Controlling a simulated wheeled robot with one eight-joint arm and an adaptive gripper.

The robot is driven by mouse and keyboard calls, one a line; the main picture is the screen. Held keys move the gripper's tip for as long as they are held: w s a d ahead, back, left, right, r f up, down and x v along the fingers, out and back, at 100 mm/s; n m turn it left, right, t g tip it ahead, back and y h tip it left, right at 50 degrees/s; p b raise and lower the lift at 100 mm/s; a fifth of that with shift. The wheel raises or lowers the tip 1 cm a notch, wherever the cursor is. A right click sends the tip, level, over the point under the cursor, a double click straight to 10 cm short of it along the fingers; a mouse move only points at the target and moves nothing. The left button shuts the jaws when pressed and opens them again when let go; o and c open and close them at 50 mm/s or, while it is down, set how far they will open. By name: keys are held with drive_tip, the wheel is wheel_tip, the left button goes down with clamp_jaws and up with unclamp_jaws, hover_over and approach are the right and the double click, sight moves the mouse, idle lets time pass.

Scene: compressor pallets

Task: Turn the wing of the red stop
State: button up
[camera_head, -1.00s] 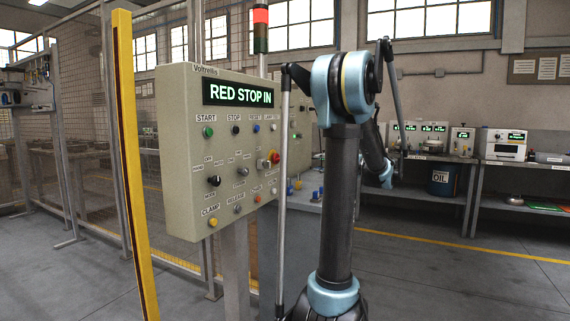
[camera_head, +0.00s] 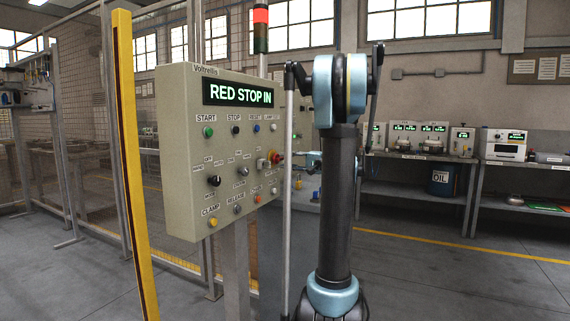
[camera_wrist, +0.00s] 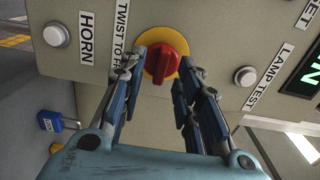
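The red stop (camera_head: 275,157) sits on a yellow round plate at the right side of the control panel's face. In the wrist view the red stop (camera_wrist: 160,64) lies straight ahead, its raised wing running up and down the picture, its yellow plate (camera_wrist: 148,77) behind. My gripper (camera_wrist: 163,68) is open, with one finger on each side of the stop's lower part. Gaps show between the fingers and the wing; I cannot tell how deep the fingertips reach. In the head view my gripper (camera_head: 286,157) is small and partly hidden at the stop.
The panel (camera_head: 180,130) reads "RED STOP IN" on its display (camera_head: 238,93). The HORN button (camera_wrist: 56,35) and LAMP TEST button (camera_wrist: 245,76) flank the stop. A blue padlock (camera_wrist: 50,121) is at lower left of the wrist view. A yellow post (camera_head: 130,160) stands left of the panel.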

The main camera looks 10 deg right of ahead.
drive_tip(key=shift+x, duration=0.85)
